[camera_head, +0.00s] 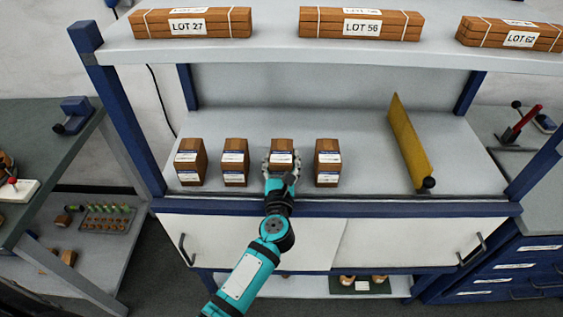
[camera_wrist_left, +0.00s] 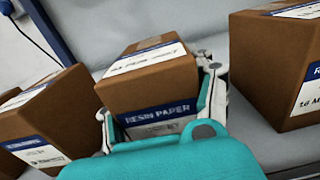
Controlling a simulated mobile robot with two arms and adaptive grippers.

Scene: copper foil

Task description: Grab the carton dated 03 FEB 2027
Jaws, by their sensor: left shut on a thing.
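Several brown cartons with white and blue labels stand in a row on the middle shelf. The third carton from the left (camera_head: 281,147) is between the fingers of my left gripper (camera_head: 281,165), which is shut on it. In the left wrist view this carton (camera_wrist_left: 150,84) reads "RESIN PAPER" and looks tilted; the fingers (camera_wrist_left: 165,110) lie along both its sides. My right gripper is not in view.
The shelf (camera_head: 370,150) is clear between the rightmost carton and a yellow upright panel (camera_head: 410,145). Above, a shelf holds bundles marked LOT 27 (camera_head: 190,25), LOT 56 (camera_head: 360,25) and LOT 62 (camera_head: 510,36). A blue post (camera_head: 120,110) bounds the left side.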

